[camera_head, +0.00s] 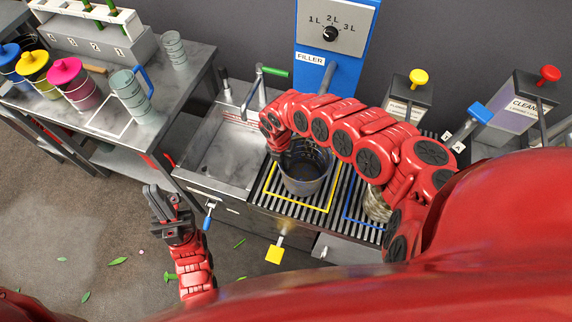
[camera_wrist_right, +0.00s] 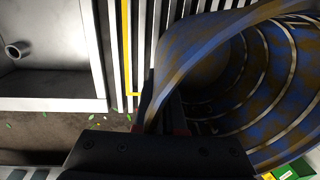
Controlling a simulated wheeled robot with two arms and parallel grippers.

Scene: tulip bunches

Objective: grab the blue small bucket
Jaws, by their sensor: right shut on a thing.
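A bucket (camera_head: 306,176) stands upright on the slatted grate inside a yellow square outline, below the filler. It looks grey outside and dark inside in the head view. In the right wrist view the bucket (camera_wrist_right: 225,75) shows a blue, brown-stained surface with ridges inside. My right gripper (camera_head: 277,150) is shut on its rim at the left side; the arm hides part of it. A small blue-lidded bucket (camera_head: 10,58) stands at the far left of the table, cut by the picture edge. My left gripper (camera_head: 162,203) is empty, low and left of the sink; its finger gap is unclear.
The sink (camera_head: 222,150) lies left of the grate. A blue outline and a metal container (camera_head: 376,206) are right of the bucket, partly behind my arm. Yellow and pink lidded buckets and a grey-green jug (camera_head: 130,93) stand on the left table (camera_head: 185,95).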

